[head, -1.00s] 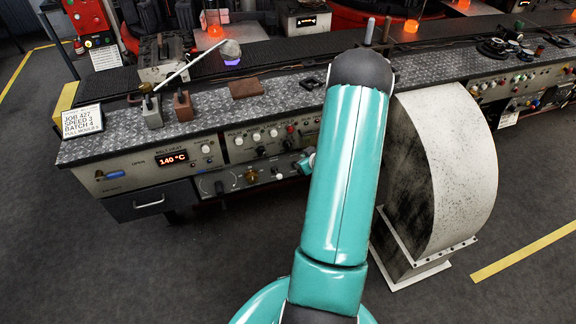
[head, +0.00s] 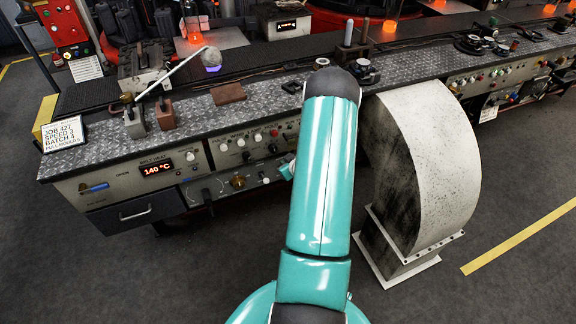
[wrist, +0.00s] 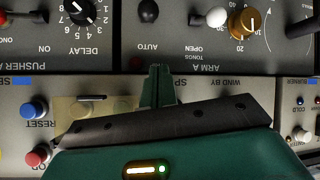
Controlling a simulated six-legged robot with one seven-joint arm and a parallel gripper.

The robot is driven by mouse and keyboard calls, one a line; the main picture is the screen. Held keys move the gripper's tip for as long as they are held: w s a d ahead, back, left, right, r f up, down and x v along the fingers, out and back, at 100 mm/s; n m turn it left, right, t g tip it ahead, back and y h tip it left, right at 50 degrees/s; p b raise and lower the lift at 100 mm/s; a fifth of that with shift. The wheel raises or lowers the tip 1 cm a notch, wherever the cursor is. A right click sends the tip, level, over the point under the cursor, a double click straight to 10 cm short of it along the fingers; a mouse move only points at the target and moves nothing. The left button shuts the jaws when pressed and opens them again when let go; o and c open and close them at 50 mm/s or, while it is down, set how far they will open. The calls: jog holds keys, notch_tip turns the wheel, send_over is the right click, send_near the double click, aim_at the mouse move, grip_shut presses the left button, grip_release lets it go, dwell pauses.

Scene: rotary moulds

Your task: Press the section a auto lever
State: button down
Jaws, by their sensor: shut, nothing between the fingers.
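In the wrist view a lever with a black rounded knob (wrist: 148,11) stands on a grey panel above the label AUTO. The label ARM A is to the lower right of it. My gripper (wrist: 157,72) is shut and empty. Its fingertips show just below the AUTO label, apart from the black knob in the picture. How far they are from the panel I cannot tell. In the head view my arm hides most of the gripper; a small teal part of my wrist shows beside the control panel (head: 225,150).
Close to the lever are a white-knobbed OPEN TONGS lever (wrist: 215,17), a brass dial (wrist: 243,22) and a black DELAY dial (wrist: 80,10). Blue (wrist: 34,108) and red (wrist: 38,155) buttons are lower left. A curved grey housing (head: 430,150) stands right of my arm.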

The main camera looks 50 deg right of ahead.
jog(key=x, duration=0.5)
jog(key=shift+w+f, duration=0.25)
jog(key=shift+w, duration=0.05)
jog(key=s+f, duration=0.1)
jog(key=s, duration=0.1)
jog(key=shift+s+a+f, duration=0.1)
jog(key=shift+s+f, duration=0.45)
jog(key=shift+s, duration=0.1)
jog(key=shift+s+a+f+t+h, duration=0.25)
jog(key=shift+f+t+h, duration=0.05)
jog(key=shift+f+t, duration=0.2)
notch_tip(320, 180, down, 7)
jog(key=s+t+h, duration=0.1)
jog(key=t+h, duration=0.1)
jog(key=t, duration=0.2)
jog(key=shift+s+a, duration=0.3)
jog(key=shift+a, duration=0.15)
